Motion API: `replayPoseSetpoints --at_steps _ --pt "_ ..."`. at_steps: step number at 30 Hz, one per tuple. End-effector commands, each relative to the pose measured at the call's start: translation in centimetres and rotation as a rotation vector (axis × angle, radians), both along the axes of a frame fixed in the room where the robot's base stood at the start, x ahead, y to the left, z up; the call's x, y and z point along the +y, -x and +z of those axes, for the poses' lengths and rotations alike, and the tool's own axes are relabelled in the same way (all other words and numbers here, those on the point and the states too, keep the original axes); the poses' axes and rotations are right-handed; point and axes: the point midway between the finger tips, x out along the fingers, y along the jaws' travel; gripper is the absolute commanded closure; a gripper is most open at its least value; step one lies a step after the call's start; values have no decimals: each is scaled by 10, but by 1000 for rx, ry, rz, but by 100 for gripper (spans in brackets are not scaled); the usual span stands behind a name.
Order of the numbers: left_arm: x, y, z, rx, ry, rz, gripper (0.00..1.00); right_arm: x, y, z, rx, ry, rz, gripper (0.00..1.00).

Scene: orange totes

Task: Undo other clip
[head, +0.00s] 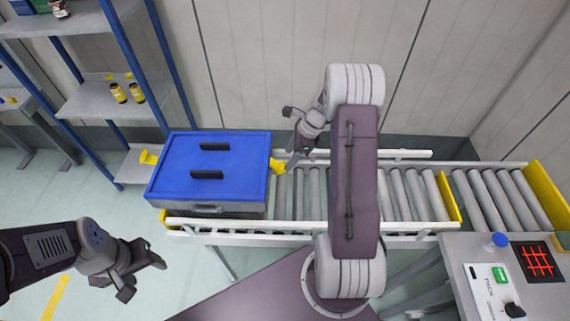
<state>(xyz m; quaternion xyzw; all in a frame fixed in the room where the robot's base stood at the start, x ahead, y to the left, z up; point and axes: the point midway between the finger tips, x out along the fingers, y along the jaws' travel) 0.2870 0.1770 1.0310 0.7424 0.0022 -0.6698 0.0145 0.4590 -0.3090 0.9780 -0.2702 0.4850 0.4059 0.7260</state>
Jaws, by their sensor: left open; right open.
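A tote with a blue lid (220,165) and a dark grey body sits on the roller conveyor. A yellow clip (148,158) sticks out from its left end. Another yellow clip (277,166) is at its right end. My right gripper (295,148) is open, close beside the right clip; I cannot tell whether it touches it. My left gripper (143,276) is open and empty, in front of the conveyor, low and left of the tote, away from both clips.
The roller conveyor (405,190) runs right to a yellow end guard (544,195). A shelf rack (100,100) with yellow bottles (128,92) stands back left. A control panel (500,275) with buttons is front right. Floor is clear at left.

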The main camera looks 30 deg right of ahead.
Motion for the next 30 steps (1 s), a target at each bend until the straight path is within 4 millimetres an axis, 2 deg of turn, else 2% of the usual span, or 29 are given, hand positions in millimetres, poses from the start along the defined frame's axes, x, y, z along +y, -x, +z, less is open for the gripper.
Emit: replayPoseSetpoints --at_steps 3,7,11,17,18,24,30 --pt "0 0 2 0 0 0 42 9 -4 -23 4 -2 2 42" --pt "0 0 3 0 0 0 42 15 -8 -40 1 -1 3 42" --pt "0 0 3 0 0 0 42 17 -10 -47 1 1 2 42" --pt "0 0 3 0 0 0 42 17 -10 -48 0 1 3 42" --pt "0 0 3 0 0 0 42 17 -10 -48 0 1 3 47" --pt "0 0 3 0 0 0 42 17 -10 -47 0 1 4 100" --pt "0 0 10 0 0 0 42 17 -10 -44 6 12 5 100"
